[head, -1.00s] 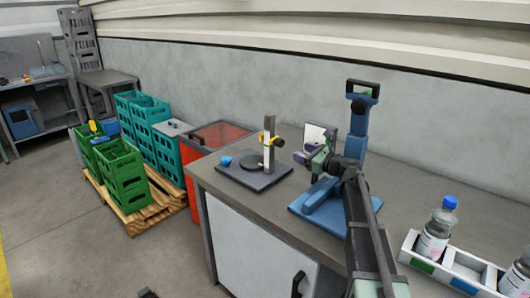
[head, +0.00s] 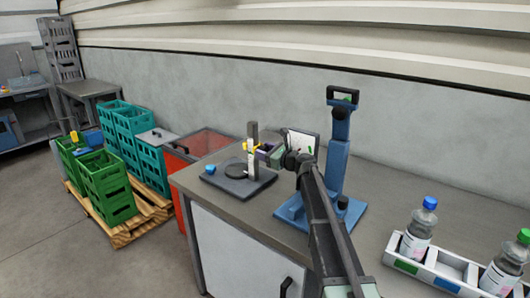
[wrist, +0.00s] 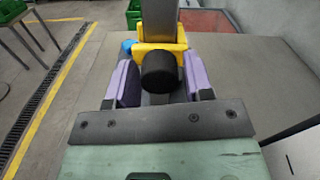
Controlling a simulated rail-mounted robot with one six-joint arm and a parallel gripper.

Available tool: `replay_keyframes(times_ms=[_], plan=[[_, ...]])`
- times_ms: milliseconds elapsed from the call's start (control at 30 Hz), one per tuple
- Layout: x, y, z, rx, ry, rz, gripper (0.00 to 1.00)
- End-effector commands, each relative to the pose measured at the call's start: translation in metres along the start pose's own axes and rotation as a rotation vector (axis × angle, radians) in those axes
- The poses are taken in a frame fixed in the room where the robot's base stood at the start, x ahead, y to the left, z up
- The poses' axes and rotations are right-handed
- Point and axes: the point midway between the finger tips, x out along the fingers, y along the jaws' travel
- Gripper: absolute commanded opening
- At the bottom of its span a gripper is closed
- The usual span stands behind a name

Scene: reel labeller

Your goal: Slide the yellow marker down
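The yellow marker (wrist: 178,42) sits on the upright grey post (wrist: 159,18), with a black knob (wrist: 160,72) facing me. In the head view the post (head: 252,140) stands on a dark base (head: 238,184), and my gripper partly hides the marker. My gripper (wrist: 160,78) has purple fingers spread to either side of the black knob. It looks open, just in front of the marker; I cannot tell whether the fingers touch the knob. In the head view my gripper (head: 265,149) is close beside the post, at its upper part.
A blue stand (head: 336,165) rises close to the right of my arm. A small blue object (head: 210,169) is on the dark base. A white tray (head: 402,264) with bottles is at the right of the bench (head: 250,220). A red bin (head: 206,144) stands behind left.

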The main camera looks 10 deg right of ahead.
Motion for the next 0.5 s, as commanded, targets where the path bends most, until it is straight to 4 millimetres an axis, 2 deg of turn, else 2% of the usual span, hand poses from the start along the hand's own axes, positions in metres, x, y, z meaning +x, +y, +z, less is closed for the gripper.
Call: replay_keyframes(times_ms=[33,300,433,500], plan=[[0.0,0.0,0.0,0.0,0.0,0.0,0.4],[0.0,0.0,0.0,0.0,0.0,0.0,0.0],[0.0,0.001,-0.003,0.0,0.0,0.0,0.0],[0.0,0.003,-0.012,0.0,0.0,0.0,0.0]])
